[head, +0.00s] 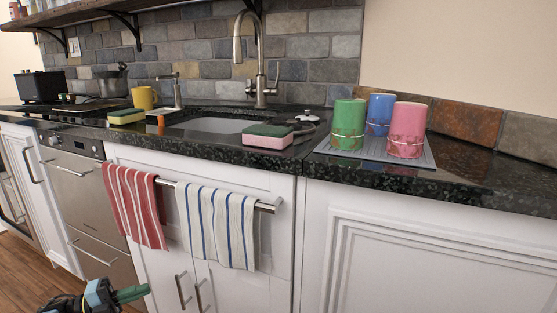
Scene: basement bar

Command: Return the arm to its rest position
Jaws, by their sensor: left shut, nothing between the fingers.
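My left gripper (132,293) shows at the bottom left of the head view, low in front of the white cabinet doors and well below the counter. Its green fingers are together and hold nothing. Only the hand end of the left arm is in view, and the rest is cut off by the bottom edge. My right gripper is not in view.
Two towels, red striped (134,205) and blue striped (217,227), hang on a bar. The dark counter (475,184) carries green, blue and pink cups on a mat (427,158), sponges, a yellow mug (144,98) and a sink (214,125). Floor shows bottom left.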

